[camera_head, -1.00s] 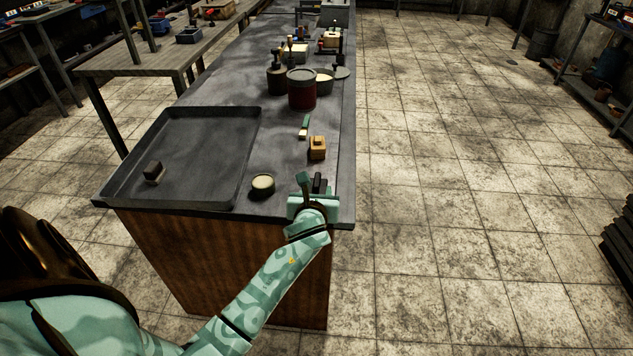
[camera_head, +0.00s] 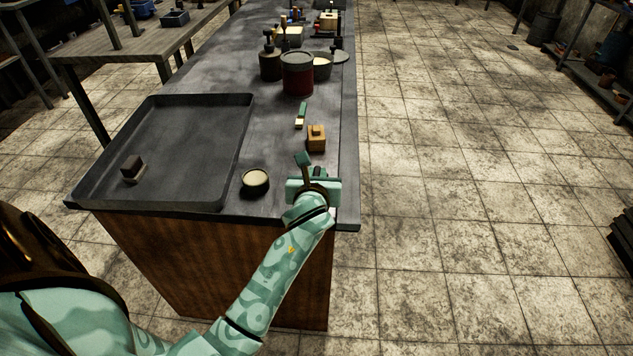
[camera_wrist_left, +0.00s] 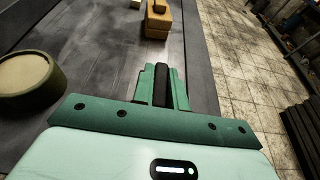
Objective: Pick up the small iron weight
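My left gripper (camera_head: 305,168) is over the near right corner of the bench. In the left wrist view its two green fingers (camera_wrist_left: 162,88) are close together, with a narrow dark piece (camera_wrist_left: 161,85) between them. This piece looks like the small iron weight, mostly hidden by the fingers. In the head view the hand covers most of it. Whether it touches the bench cannot be told. My right gripper is not in view.
A round pale-topped pot (camera_head: 255,181) stands left of the gripper. A wooden block (camera_head: 316,139) lies beyond it. A wide tray (camera_head: 243,125) holds a dark block (camera_head: 131,165).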

